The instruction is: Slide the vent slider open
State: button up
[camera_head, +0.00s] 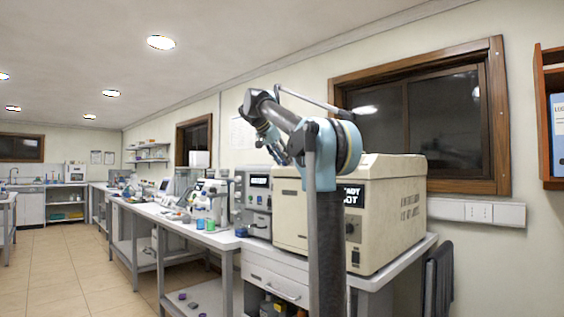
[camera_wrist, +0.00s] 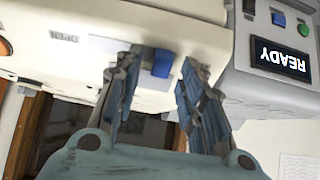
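The vent slider is a small blue block (camera_wrist: 162,62) on a pale strip (camera_wrist: 118,48) of a cream housing, in the wrist view, which is upside down. My gripper (camera_wrist: 158,68) is open, with one blue-padded finger on each side of the slider. The slider shows in the gap at the fingertips. I cannot tell whether either finger touches it. In the head view my gripper (camera_head: 280,152) hangs above the left end of the large beige machine (camera_head: 390,205). The slider cannot be made out there.
A grey instrument (camera_wrist: 275,75) with a READY display and green and blue buttons is close on the right in the wrist view. It stands left of the beige machine in the head view (camera_head: 254,200). The bench (camera_head: 160,212) holds several small items. The floor (camera_head: 75,265) is clear.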

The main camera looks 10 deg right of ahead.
jog(key=shift+w+d+f, duration=0.1)
jog(key=shift+d+f, duration=0.05)
jog(key=shift+f, duration=0.05)
grip_shut()
jog(key=shift+s+d, duration=0.7)
jog(key=shift+s, duration=0.3)
jog(key=shift+s+d, duration=0.75)
jog(key=shift+s, duration=0.25)
jog(key=shift+s+d, duration=0.7)
jog(key=shift+s, duration=0.3)
grip_release()
jog(key=shift+s+d, duration=0.1)
jog(key=shift+s, duration=0.05)
